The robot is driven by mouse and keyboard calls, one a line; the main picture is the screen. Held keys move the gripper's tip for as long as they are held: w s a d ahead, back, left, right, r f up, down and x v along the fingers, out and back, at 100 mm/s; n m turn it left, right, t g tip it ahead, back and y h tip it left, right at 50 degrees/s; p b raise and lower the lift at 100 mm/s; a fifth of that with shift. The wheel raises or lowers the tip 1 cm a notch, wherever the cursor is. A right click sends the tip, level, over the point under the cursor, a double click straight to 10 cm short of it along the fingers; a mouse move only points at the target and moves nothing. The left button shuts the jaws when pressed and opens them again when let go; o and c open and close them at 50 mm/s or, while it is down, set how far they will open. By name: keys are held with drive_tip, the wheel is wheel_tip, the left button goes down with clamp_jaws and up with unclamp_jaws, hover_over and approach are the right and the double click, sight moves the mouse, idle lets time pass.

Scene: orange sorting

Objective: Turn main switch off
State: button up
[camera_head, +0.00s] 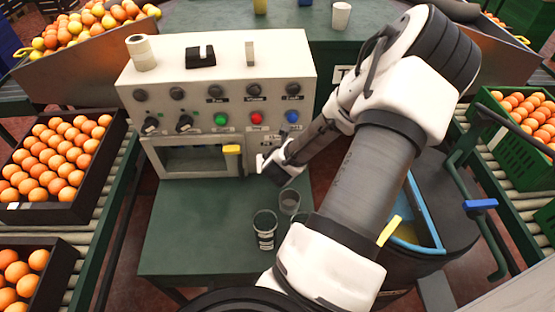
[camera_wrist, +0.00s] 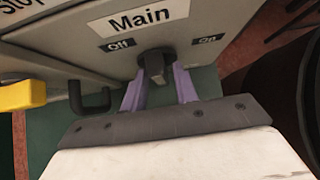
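The main switch is a dark knob (camera_wrist: 153,66) on the lower part of the machine's light panel, seen in the wrist view. Above it is a "Main" label (camera_wrist: 148,18), with an "Off" label (camera_wrist: 118,43) to its left and an "On" label (camera_wrist: 208,40) to its right. Which label the knob points at is not clear. My gripper (camera_wrist: 160,84) has its two purple fingers apart, one on each side of the knob; whether they press on it cannot be told. In the head view my gripper (camera_head: 266,164) is at the machine's lower right front, hiding the switch.
The machine (camera_head: 218,70) carries several knobs and coloured buttons. A yellow handle (camera_head: 232,150) is left of my gripper. Two glasses (camera_head: 265,225) stand on the green table (camera_head: 190,235) below. Orange crates (camera_head: 55,160) line the left conveyor; a blue-rimmed bin (camera_head: 425,210) is right.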

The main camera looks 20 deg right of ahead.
drive_tip(key=shift+o, duration=0.7)
drive_tip(key=shift+s, duration=0.1)
drive_tip(key=p+v, duration=1)
drive_tip(key=v, duration=0.3)
drive_tip(key=shift+s+r, duration=0.25)
drive_tip(key=shift+r, duration=0.05)
drive_tip(key=shift+a, duration=0.2)
